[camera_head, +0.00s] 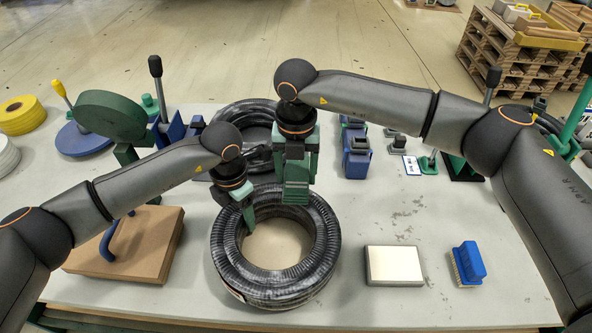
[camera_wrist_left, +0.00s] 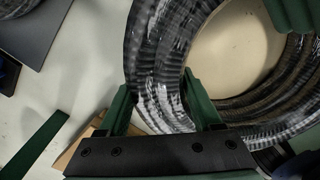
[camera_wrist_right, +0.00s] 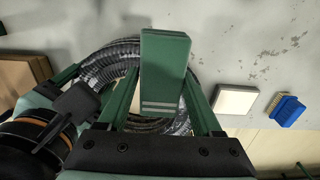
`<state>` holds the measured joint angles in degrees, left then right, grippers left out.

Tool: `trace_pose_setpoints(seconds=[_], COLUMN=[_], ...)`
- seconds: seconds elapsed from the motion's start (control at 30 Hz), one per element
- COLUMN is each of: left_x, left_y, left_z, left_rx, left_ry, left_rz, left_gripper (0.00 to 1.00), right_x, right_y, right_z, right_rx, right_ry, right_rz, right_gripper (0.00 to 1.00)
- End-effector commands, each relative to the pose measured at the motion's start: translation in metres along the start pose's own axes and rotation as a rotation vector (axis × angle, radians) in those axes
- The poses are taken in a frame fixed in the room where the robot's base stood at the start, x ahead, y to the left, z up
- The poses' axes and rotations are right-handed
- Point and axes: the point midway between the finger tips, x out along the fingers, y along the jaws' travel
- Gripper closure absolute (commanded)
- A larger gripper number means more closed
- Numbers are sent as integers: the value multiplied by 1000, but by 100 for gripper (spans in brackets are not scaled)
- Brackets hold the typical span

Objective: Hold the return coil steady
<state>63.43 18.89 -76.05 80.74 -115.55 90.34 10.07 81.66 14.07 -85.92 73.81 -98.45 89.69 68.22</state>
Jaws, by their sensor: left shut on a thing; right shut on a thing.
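A black ribbed hose coil (camera_head: 325,262) lies flat at the front middle of the table; I take it for the return coil. My left gripper (camera_head: 246,212) is shut on the coil's far left part. In the left wrist view, its fingers stand on both sides of the coil's wall (camera_wrist_left: 158,75). My right gripper (camera_head: 297,165) is shut on a green block (camera_wrist_right: 165,60) with a grey stripe. The block is over the coil's far side; I cannot tell whether it touches the coil. Block and gripper hide part of that side.
Another black coil (camera_head: 240,112) lies behind. A cardboard box (camera_head: 150,257) with a blue handle is at left. A white block (camera_head: 394,266) and a blue brush (camera_head: 468,263) lie at right. Blue and green fixtures stand along the back. Table room is clear around the white block.

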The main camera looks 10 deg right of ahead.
Motion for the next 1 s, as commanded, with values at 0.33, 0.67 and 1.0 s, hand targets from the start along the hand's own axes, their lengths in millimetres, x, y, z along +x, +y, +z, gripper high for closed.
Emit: trace_pose_setpoints(seconds=[0.33,0.67,1.0], left_x=[0,0,0], left_y=[-2,-2,-3], left_z=[1,1,1], left_rx=[4,4,5], left_ry=[-2,-2,-2], left_rz=[-3,-4,-5], left_gripper=[100,100,100], right_x=[2,8,15], right_y=[0,0,0], right_z=[0,0,0], right_rx=[0,0,0], right_ry=[0,0,1], right_rz=[0,0,1], right_gripper=[78,78,78])
